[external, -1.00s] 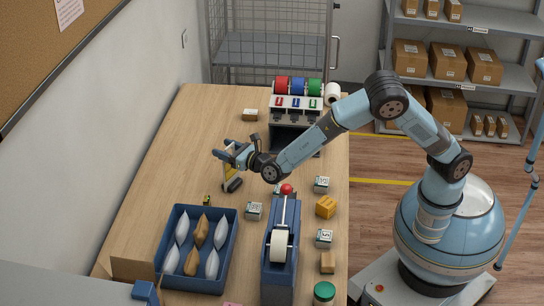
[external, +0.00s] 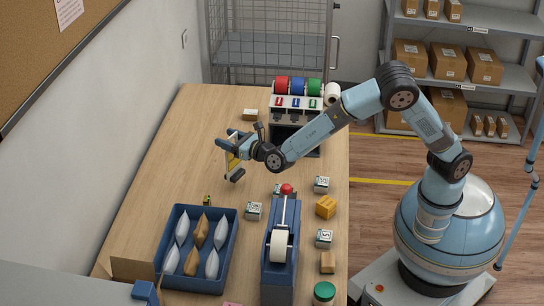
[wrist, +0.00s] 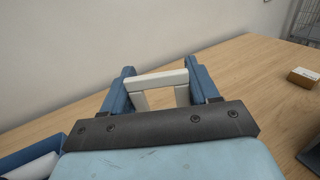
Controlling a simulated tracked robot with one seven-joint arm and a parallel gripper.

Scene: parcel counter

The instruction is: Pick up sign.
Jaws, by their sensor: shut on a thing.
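The sign (external: 231,164) is a narrow, pale frame with yellow on it and a dark foot at its lower end. My gripper (external: 229,144) is shut on its top, above the left middle of the counter. The sign hangs down from the fingers and seems clear of the counter top. In the wrist view its white top bar (wrist: 158,79) spans between the two blue fingers of my gripper (wrist: 158,88). The lower part of the sign is hidden there behind my gripper's body.
A blue tray (external: 234,238) with white and brown pouches stands nearer the front. A blue tape dispenser (external: 281,272), several labelled blocks and a yellow-orange box (external: 325,206) lie to the right. A roll rack (external: 296,103) and small box (external: 250,114) are at the back.

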